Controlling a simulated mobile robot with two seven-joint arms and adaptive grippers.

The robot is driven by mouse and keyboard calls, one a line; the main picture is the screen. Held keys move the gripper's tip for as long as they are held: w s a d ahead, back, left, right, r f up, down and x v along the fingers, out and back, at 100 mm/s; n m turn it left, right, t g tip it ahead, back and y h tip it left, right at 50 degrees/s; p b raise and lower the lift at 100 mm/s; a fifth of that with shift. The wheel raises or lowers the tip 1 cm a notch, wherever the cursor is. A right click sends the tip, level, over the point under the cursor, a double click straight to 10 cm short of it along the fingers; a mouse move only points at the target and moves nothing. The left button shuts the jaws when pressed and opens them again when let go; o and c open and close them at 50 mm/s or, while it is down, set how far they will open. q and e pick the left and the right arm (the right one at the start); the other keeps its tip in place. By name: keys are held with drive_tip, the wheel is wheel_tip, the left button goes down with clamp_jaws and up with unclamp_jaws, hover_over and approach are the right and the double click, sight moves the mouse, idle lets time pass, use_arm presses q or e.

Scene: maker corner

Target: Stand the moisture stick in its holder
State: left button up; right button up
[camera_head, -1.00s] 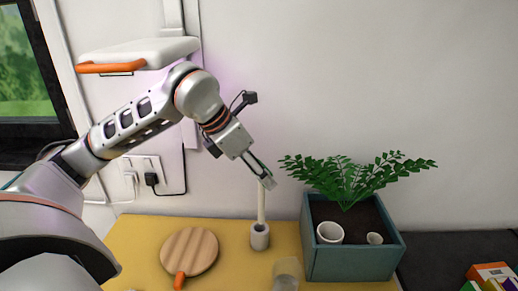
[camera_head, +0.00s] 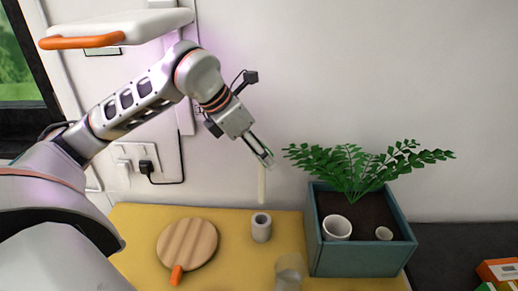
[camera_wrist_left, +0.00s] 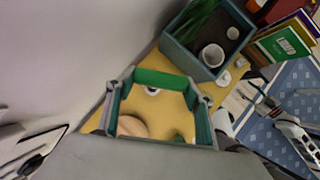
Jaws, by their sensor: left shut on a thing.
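The pale, slim moisture stick (camera_head: 261,185) hangs roughly upright below my left gripper (camera_head: 265,160), which is shut on its upper part. The holder (camera_head: 261,231), a short light-grey cylinder with a round opening on top, stands upright on the yellow table. The stick's lower end is just above the holder's opening, with a small gap between them in the head view. In the left wrist view the holder (camera_wrist_left: 152,91) shows partly behind a green bar between the fingers; I cannot make out the stick there.
A round wooden board (camera_head: 187,243) with an orange handle lies left of the holder. A teal planter (camera_head: 362,259) with a fern and two white pots stands to the right. A grey, cup-like thing (camera_head: 289,271) is in front. The wall is close behind.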

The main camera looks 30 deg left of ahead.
use_arm(q)
drive_tip(key=shift+f+b, duration=0.5)
drive_tip(key=shift+f, duration=0.3)
drive_tip(key=shift+f+b, duration=0.3)
drive_tip(key=shift+f, duration=0.05)
wheel_tip(320, 180, down, 3)
drive_tip(key=b, duration=0.2)
drive_tip(key=shift+f+b, duration=0.1)
drive_tip(key=shift+b, duration=0.25)
use_arm(e)
drive_tip(key=shift+w+a+f+y, duration=0.15)
drive_tip(key=shift+w+a+f, duration=0.1)
drive_tip(key=shift+a+f, duration=0.3)
drive_tip(key=shift+w+a+f+y, duration=0.2)
drive_tip(key=shift+a+f, duration=0.1)
drive_tip(key=shift+f, duration=0.45)
use_arm(q)
drive_tip(key=shift+a+f, duration=0.1)
drive_tip(key=shift+f, duration=0.1)
use_arm(e)
drive_tip(key=shift+s+f, duration=0.1)
drive_tip(key=shift+f, duration=0.15)
drive_tip(key=shift+r, duration=0.15)
